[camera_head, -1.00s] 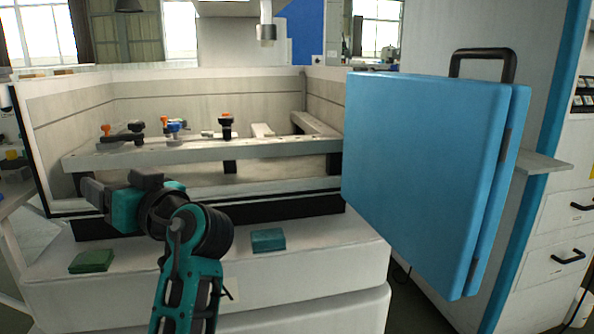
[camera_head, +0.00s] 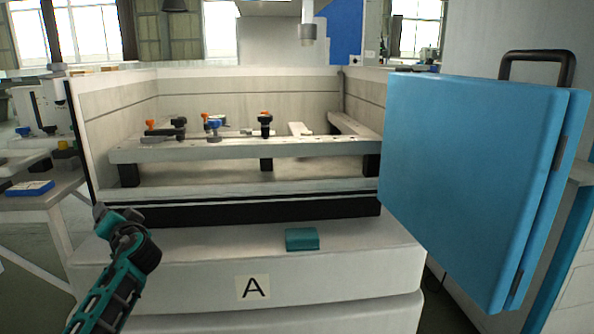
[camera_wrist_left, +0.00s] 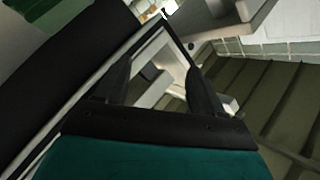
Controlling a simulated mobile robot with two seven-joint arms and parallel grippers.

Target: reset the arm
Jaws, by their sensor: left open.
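My left arm comes in at the lower left of the head view, folded back in front of the machine's left corner. Its fingers are hard to make out there. In the left wrist view my left gripper (camera_wrist_left: 158,80) is open, its two dark fingers apart with nothing between them. Beyond the fingers that view shows a pale frame edge and greenish ribbed panels. My right gripper is in neither view.
The machine's open tank (camera_head: 230,190) stands ahead, with a clamping rail (camera_head: 220,150) carrying several clamps. A teal block (camera_head: 301,239) lies on the ledge above a label "A" (camera_head: 253,288). A blue door (camera_head: 470,180) juts out at right. A side table (camera_head: 40,203) stands at left.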

